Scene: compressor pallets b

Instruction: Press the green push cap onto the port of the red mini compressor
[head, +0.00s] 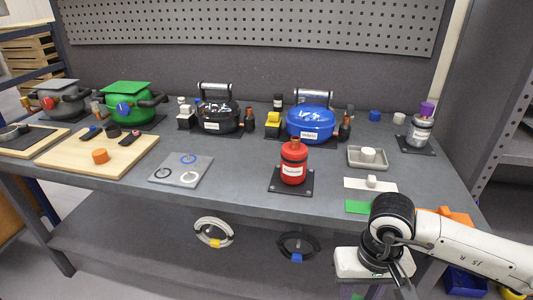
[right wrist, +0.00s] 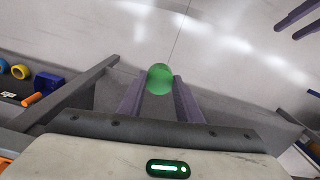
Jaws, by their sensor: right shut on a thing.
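The red mini compressor (head: 293,170) stands upright on a dark square base plate near the middle front of the table. A short copper-brown port sticks up from its top, with nothing on it. In the right wrist view, my right gripper (right wrist: 160,88) is shut on the round green push cap (right wrist: 160,78), which sits between the fingertips. In the head view my right arm reaches in at the lower right, in front of the table edge, apart from the compressor; the cap's grip is hidden there. Two parallel, spaced prongs, apparently my left gripper (right wrist: 296,24), show empty at the upper right of the wrist view.
A blue compressor (head: 311,124) and a black one (head: 217,118) stand behind the red one. A grey tray (head: 354,163), a white strip (head: 352,184) and a green patch (head: 357,207) lie to its right. A grey plate with rings (head: 165,171) lies left.

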